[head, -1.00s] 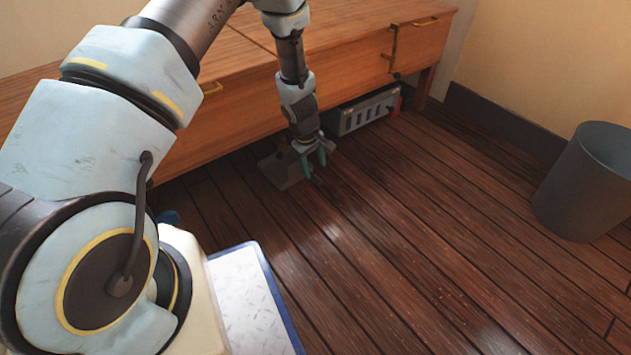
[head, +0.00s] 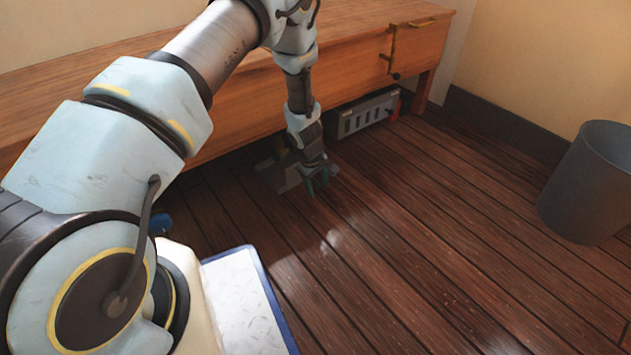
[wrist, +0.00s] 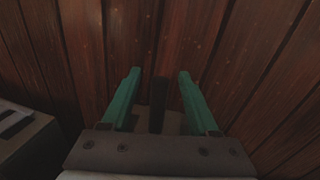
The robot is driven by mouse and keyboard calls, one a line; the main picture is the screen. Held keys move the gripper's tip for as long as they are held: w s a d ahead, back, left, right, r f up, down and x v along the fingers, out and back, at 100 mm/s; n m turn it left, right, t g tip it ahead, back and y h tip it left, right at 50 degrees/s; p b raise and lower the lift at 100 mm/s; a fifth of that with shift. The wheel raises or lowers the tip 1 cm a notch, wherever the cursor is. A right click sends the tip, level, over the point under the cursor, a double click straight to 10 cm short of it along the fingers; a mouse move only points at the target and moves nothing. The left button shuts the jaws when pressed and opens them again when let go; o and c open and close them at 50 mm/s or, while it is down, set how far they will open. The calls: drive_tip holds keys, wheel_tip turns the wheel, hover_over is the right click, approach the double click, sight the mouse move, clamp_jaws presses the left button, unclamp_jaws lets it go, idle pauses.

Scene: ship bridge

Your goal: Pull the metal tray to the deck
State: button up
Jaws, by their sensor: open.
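The metal tray (head: 288,179) is a flat grey piece low at the floor, by the front of the wooden desk. My arm hides much of it. My gripper (head: 318,188) points down over the tray's near side, close to the floor. In the wrist view my gripper (wrist: 158,74) has its two green fingers apart. A dark upright bar (wrist: 157,105), perhaps the tray's handle, shows between them with gaps on both sides. A dim grey surface, likely the tray (wrist: 172,122), lies below it. I cannot tell whether the fingers touch the tray.
The wooden desk (head: 350,68) stands along the wall. A grey slotted metal box (head: 365,114) is under its right part, and its edge seems to show at the wrist view's lower left. A dark bin (head: 590,185) stands at right. The plank floor (head: 430,230) between is clear.

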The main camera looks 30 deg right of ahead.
drive_tip(key=shift+w+d+f+b, duration=0.15)
drive_tip(key=shift+f+b, duration=0.1)
drive_tip(key=shift+f, duration=0.55)
drive_tip(key=shift+s+d+f+b, duration=0.1)
drive_tip(key=shift+f+b, duration=0.15)
drive_tip(key=shift+f, duration=0.5)
drive_tip(key=shift+c, duration=0.4)
clamp_jaws()
